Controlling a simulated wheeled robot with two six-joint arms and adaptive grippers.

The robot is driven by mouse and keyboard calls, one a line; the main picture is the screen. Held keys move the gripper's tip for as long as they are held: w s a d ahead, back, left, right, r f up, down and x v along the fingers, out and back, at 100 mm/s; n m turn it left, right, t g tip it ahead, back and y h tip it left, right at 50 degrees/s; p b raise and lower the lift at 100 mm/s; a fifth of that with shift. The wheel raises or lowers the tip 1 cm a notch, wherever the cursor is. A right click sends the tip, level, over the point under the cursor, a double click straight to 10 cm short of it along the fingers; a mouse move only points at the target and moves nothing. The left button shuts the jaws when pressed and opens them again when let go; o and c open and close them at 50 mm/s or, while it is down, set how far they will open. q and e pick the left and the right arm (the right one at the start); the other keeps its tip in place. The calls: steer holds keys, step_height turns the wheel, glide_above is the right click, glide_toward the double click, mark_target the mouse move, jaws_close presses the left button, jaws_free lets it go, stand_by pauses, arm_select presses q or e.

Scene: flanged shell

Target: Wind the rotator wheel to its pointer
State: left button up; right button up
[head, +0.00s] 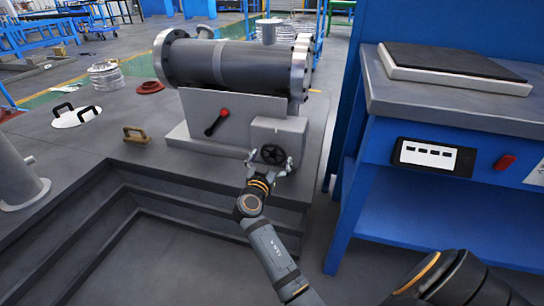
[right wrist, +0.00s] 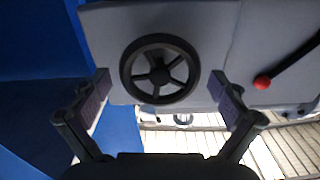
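The rotator wheel (head: 272,154) is a small black spoked handwheel on the front of a grey box under the flanged shell. It shows larger in the right wrist view (right wrist: 160,70), facing the camera. My right gripper (head: 267,161) is at the wheel. In the right wrist view its two fingers (right wrist: 163,92) are spread wide, one on each side of the rim, with gaps between pads and rim. Nothing is held. I cannot make out the pointer clearly in either view. My left gripper is not in view.
A lever with a red knob (head: 223,113) sits left of the wheel on the grey base. The flanged shell (head: 235,65) lies above. A blue workbench (head: 440,115) stands close on the right. A brown handle (head: 136,134) and a white lid (head: 77,117) lie on the deck at left.

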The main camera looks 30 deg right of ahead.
steer(key=c, duration=0.8)
steer(key=shift+f+n+b, duration=0.15)
steer(key=shift+n+b, duration=0.15)
steer(key=shift+b, duration=0.15)
steer(key=shift+c, duration=0.2)
steer(key=o, duration=1.1)
steer(key=shift+c, duration=0.2)
steer(key=shift+r, duration=0.2)
step_height(320, 180, up, 10)
steer(key=shift+f, duration=0.1)
